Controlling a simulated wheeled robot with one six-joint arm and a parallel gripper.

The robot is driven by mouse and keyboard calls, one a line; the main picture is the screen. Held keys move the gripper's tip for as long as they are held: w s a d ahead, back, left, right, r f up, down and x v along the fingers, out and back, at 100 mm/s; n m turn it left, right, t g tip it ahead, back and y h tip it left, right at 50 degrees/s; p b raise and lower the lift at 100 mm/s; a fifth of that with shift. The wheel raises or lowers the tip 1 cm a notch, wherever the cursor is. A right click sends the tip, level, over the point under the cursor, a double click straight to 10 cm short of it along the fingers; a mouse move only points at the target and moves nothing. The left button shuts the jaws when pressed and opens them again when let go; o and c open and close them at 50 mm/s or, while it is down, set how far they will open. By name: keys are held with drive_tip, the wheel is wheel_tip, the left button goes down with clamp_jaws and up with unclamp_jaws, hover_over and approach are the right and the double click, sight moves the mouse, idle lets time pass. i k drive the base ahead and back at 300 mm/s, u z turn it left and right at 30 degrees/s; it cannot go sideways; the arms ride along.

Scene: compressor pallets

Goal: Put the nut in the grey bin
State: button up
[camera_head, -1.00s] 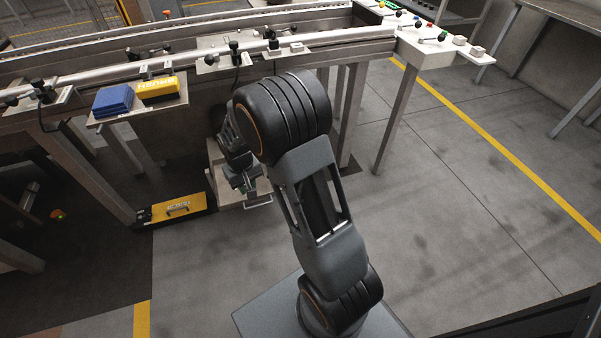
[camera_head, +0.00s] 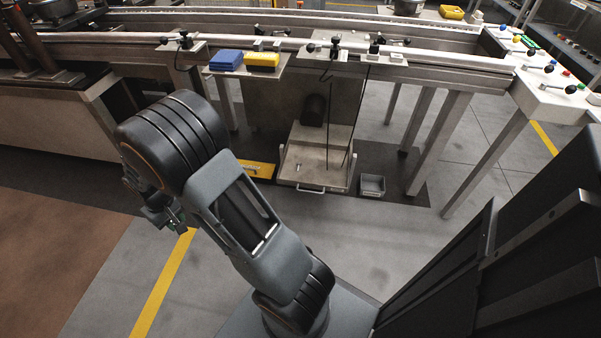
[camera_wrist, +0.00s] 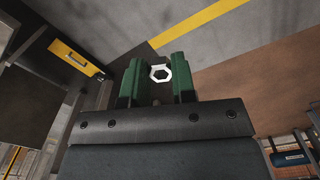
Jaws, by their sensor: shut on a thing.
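The nut (camera_wrist: 161,73) is a pale hexagonal ring held between the green fingers of my gripper (camera_wrist: 160,68) in the wrist view. My gripper (camera_head: 175,220) also shows at the left of the head view, above bare floor; the nut is too small to make out there. A small grey bin (camera_head: 372,193) stands on the floor under the conveyor, in the middle right of the head view. My gripper is well to the left of this bin and apart from it. The bin does not show in the wrist view.
A pale tray (camera_head: 305,180) with a front handle is right of a yellow box (camera_head: 258,169) on the floor. The conveyor frame's leg (camera_head: 437,140) stands right of the bin. Blue (camera_head: 226,59) and yellow (camera_head: 263,58) boxes lie on a shelf above. Floor before the bin is clear.

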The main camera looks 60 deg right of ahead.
sight(372, 186)
drive_tip(key=u, duration=0.6)
drive_tip(key=k, duration=1.65)
drive_tip(key=z, duration=2.1)
drive_tip(key=i, duration=1.5)
